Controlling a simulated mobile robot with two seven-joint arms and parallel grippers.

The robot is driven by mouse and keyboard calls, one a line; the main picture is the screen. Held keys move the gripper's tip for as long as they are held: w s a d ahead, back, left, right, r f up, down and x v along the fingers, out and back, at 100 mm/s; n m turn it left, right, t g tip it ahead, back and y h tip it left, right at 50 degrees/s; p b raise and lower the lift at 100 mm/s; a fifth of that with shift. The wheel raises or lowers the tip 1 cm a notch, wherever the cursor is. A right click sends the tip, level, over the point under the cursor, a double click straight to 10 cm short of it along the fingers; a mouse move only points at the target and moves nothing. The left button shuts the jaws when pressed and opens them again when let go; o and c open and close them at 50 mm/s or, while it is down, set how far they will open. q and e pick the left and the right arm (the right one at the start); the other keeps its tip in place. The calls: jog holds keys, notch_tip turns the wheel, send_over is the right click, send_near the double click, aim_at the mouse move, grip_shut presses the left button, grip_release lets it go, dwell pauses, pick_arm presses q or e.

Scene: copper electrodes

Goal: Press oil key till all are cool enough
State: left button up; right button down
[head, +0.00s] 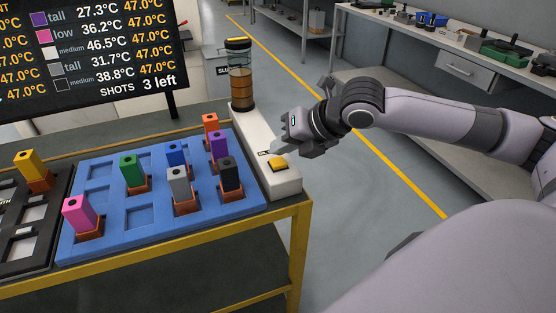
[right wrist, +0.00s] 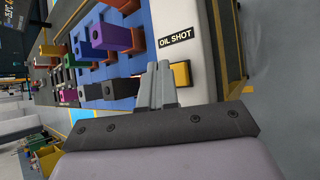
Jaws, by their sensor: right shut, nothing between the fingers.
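The yellow oil key (head: 279,164) sits on the near end of a white panel (head: 287,184); in the right wrist view the key (right wrist: 180,74) is beside an "OIL SHOT" label. My right gripper (head: 277,149) is shut and empty, just behind the key and apparently above the panel; contact cannot be told. The screen (head: 90,50) reads 27.3, 36.2, 46.5, 31.7 and 38.8°C in its visible rows, each beside 47.0°C, with "SHOTS 3 left". Pink (head: 80,215), green (head: 132,173), grey (head: 180,185), black (head: 229,173), purple (head: 218,147), blue and orange electrodes stand in the blue tray (head: 142,215). My left gripper is out of view.
An amber oil container (head: 241,88) stands at the panel's far end. A black tray (head: 22,250) with a yellow electrode (head: 29,165) lies at the left. The yellow-edged table ends just right of the panel. A grey workbench (head: 455,45) stands behind my right arm.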

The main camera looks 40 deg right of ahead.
jog(key=shift+f, duration=0.1)
dwell(0.3)
jog(key=shift+f, duration=0.3)
jog(key=shift+f, duration=0.55)
dwell(0.6)
jog(key=shift+r+p, duration=0.15)
jog(key=shift+p, duration=0.2)
jog(key=shift+r+p, duration=0.8)
jog(key=shift+p, duration=0.45)
